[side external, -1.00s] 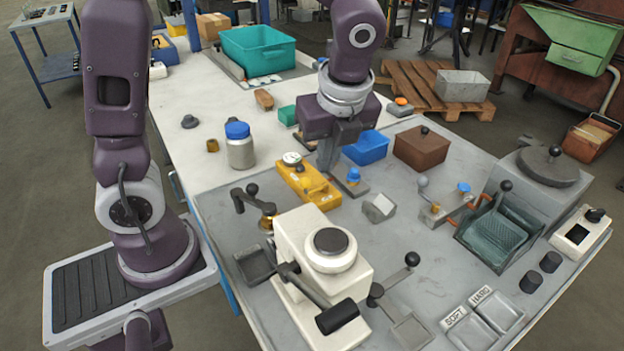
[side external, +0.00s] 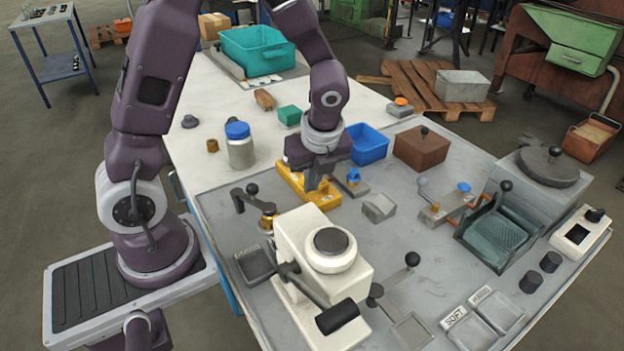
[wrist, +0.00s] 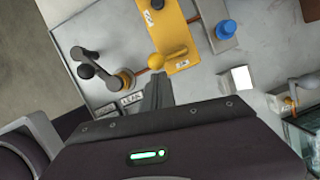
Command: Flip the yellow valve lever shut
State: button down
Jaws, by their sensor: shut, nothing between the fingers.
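The yellow valve body (side external: 325,200) lies on the grey worktop, partly hidden by my gripper in the side view. In the wrist view the valve body (wrist: 172,25) runs down from the top edge. The yellow lever (wrist: 170,57) lies across its lower end, with its rounded tip over the left edge. My gripper (side external: 318,187) is shut and empty, low over the valve. In the wrist view its fingertips (wrist: 158,82) are just below the lever's tip; I cannot tell whether they touch it. The lever is hidden in the side view.
A black-knobbed crank (side external: 245,198) on a brass fitting stands left of the valve. A blue-knobbed fitting (side external: 353,180) is close on the right. The cream press (side external: 315,260) stands in front. A blue bin (side external: 367,146) is behind on the right.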

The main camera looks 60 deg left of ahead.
aim_at(301, 181)
dwell(0.4)
jog(key=shift+s+a+m, duration=0.1)
jog(key=shift+a+m, duration=0.1)
jog(key=shift+m, duration=0.2)
jog(key=shift+a+m, duration=0.15)
jog(key=shift+m, duration=0.15)
jog(key=a+m, duration=0.1)
jog(key=m, duration=0.1)
jog(key=a+m+t, duration=0.1)
jog(key=shift+s+a+m+h, duration=0.15)
jog(key=shift+s+m+h, duration=0.15)
jog(key=shift+s+m, duration=0.1)
jog(key=shift+w+a+m+t+h, duration=0.25)
jog(key=shift+w+a+m, duration=0.3)
jog(key=shift+a+m, duration=0.45)
jog(key=shift+w+a+m+t+h, duration=0.2)
jog(key=shift+w+a+m, duration=0.3)
jog(key=shift+a+m, duration=0.45)
jog(key=shift+w+a+m+t+h, duration=0.25)
jog(key=shift+w+a+m, duration=0.3)
jog(key=shift+a+m, duration=0.4)
jog(key=shift+w+a, duration=0.2)
